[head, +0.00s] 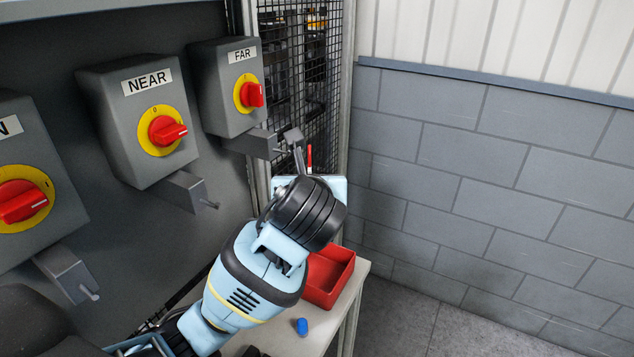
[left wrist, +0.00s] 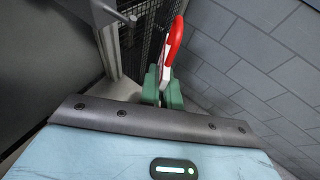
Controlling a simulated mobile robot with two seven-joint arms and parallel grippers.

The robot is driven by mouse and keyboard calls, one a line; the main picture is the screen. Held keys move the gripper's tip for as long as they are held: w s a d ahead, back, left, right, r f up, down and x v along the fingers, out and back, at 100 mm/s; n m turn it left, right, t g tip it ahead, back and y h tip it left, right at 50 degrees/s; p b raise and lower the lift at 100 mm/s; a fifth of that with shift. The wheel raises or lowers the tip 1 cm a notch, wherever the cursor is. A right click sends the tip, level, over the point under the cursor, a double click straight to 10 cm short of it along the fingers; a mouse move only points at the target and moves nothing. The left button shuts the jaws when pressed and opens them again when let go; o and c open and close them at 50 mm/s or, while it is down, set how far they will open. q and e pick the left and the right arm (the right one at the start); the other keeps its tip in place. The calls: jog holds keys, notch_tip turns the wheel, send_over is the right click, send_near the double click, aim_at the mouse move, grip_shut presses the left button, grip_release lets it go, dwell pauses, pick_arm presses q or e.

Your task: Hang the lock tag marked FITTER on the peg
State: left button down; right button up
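My left gripper (left wrist: 162,88) has green fingertips shut on a red and white tag (left wrist: 171,55), seen nearly edge-on in the left wrist view. No lettering on it is readable, so I cannot tell whether it says FITTER. In the head view, the tag (head: 309,154) is a thin red sliver above my wrist, which hides most of the gripper. A grey peg (left wrist: 115,14) shows at the upper left of the left wrist view, apart from the tag. In the head view, brackets with pegs sit below the NEAR switch box (head: 133,113) and the FAR switch box (head: 222,90). My right gripper is not in view.
A red bin (head: 329,278) and a small blue object (head: 302,326) are on the pale table (head: 345,315) below my left arm. A mesh panel (head: 330,90) stands behind. A grey block wall (head: 480,190) fills the right, with free space before it.

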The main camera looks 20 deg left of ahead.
pick_arm(q)
jog(key=a+f, duration=0.1)
jog(key=a, duration=0.5)
jog(key=shift+w, duration=0.4)
dwell(0.3)
jog(key=shift+f, duration=0.15)
dwell(0.6)
jog(key=c, duration=1.5)
grip_release()
jog(key=shift+c, duration=0.2)
jog(key=v, duration=0.7)
jog(key=shift+s, duration=0.35)
jog(key=shift+d, duration=0.15)
